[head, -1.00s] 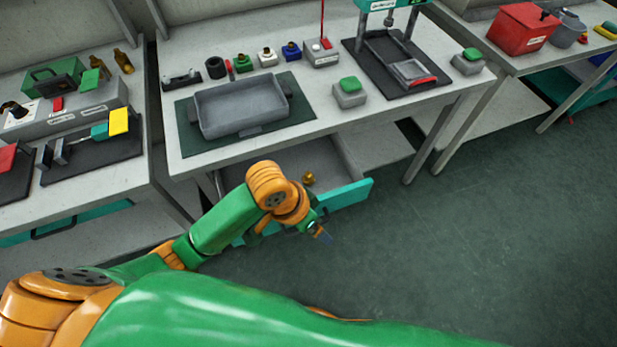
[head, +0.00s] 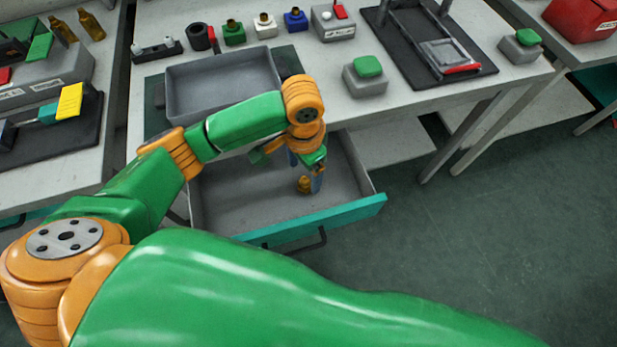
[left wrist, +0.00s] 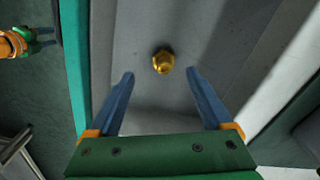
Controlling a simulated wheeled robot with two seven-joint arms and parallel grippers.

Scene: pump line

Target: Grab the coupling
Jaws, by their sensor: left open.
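The coupling, a small brass-coloured piece (head: 304,186), lies on the floor of the open grey drawer (head: 235,200). It also shows in the left wrist view (left wrist: 163,62), just beyond and between the fingertips. My left gripper (head: 316,180) points down into the drawer at the coupling. In the left wrist view its two blue fingers (left wrist: 159,74) are apart with nothing between them. I cannot tell the exact height of the fingertips above the drawer floor. A small orange and green part of my other arm (left wrist: 15,42) shows at the upper left of the wrist view.
The drawer has a teal front (head: 335,218) and low grey side walls around the gripper. Above it, the bench holds a grey tray (head: 222,85), a green-topped box (head: 366,76) and several small coloured blocks. Open floor lies to the right.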

